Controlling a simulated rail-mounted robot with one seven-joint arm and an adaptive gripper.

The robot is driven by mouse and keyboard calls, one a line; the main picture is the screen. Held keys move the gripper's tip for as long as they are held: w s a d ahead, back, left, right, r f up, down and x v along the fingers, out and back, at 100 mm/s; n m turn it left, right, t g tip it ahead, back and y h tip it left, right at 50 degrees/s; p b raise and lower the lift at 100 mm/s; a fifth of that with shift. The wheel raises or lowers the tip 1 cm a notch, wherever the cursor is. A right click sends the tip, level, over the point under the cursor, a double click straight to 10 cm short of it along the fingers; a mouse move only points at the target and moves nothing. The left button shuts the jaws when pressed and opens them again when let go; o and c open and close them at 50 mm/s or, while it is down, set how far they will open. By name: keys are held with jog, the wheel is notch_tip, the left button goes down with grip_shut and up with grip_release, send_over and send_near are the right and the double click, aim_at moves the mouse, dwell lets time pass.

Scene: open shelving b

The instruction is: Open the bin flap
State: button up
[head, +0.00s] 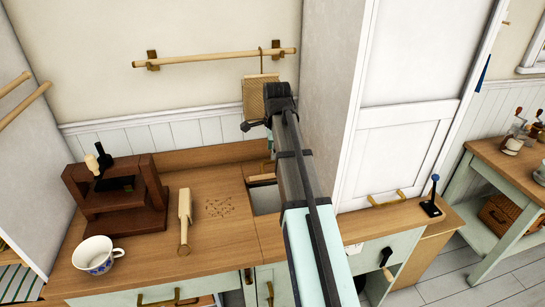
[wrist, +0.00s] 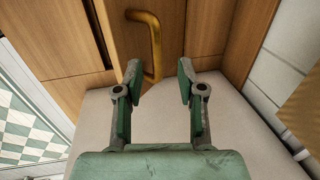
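In the wrist view, a wooden panel (wrist: 128,38) with a curved brass handle (wrist: 155,42), which looks like the bin flap, lies ahead of my gripper. My gripper (wrist: 158,74) is open, its two fingers apart and nothing clamped between them. The handle's lower end shows between the fingertips, nearer the left finger; I cannot tell whether they touch. In the head view, my arm hides my gripper and most of that area. A pale recess (head: 265,199) in the wooden counter shows just left of my arm, with a wooden strip at its back.
The counter (head: 215,240) holds a wooden mallet-like tool (head: 185,220), a dark wooden stand (head: 115,195) and a patterned cup (head: 95,255) to the left. A tall white cupboard (head: 405,90) and a blue-knobbed lever (head: 432,200) stand right. A wooden rail (head: 215,58) hangs on the wall.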

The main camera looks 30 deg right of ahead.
notch_tip(320, 180, up, 7)
jog(key=s, duration=0.1)
jog(key=shift+s+a, duration=0.15)
jog(key=shift+f, duration=0.15)
